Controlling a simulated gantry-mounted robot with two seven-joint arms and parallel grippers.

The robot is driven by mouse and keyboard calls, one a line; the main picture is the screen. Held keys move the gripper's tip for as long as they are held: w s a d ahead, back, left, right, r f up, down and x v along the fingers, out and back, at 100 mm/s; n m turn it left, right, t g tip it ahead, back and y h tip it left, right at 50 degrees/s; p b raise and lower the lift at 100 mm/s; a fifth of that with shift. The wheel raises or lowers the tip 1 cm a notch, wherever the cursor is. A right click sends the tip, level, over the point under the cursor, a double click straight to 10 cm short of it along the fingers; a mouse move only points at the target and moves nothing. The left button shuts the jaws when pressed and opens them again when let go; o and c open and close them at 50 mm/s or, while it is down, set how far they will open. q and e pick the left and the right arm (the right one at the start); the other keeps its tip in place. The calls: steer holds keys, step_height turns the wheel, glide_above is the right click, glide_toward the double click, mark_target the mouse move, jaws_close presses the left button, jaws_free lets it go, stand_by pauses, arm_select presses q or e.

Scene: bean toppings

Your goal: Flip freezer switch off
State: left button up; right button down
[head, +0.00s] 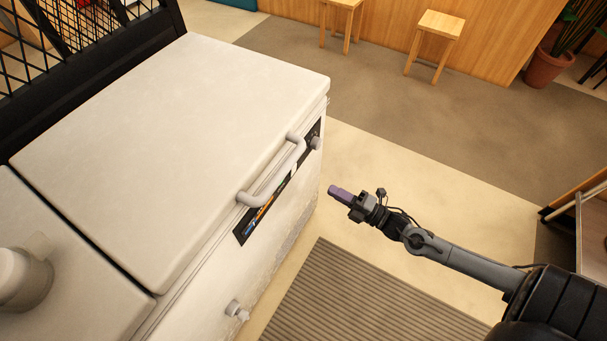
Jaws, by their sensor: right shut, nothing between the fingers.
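A white chest freezer (190,120) fills the left of the head view with its lid down. A curved handle (270,176) is on the lid's front edge. A dark panel strip with a coloured label (262,212) runs along the front face below the handle. A grey knob (315,142) sits at the panel's far end; I cannot tell which way it is turned. My right gripper (333,190), with purple fingertips, is shut and empty, in the air in front of the freezer and apart from it. My left gripper is not in view.
A small tap-like fitting (237,310) sticks out low on the freezer front. A ribbed grey mat (350,300) lies on the floor. Two wooden stools (441,25) stand at the back. A shelf unit (590,225) is at the right. The floor between is clear.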

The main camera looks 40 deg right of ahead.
steer(key=b, duration=0.3)
glide_toward(294, 169)
steer(key=x, duration=0.5)
steer(key=shift+w+f, duration=0.15)
steer(key=shift+w, duration=0.05)
steer(key=shift+b+x, duration=0.35)
steer(key=shift+x, duration=0.4)
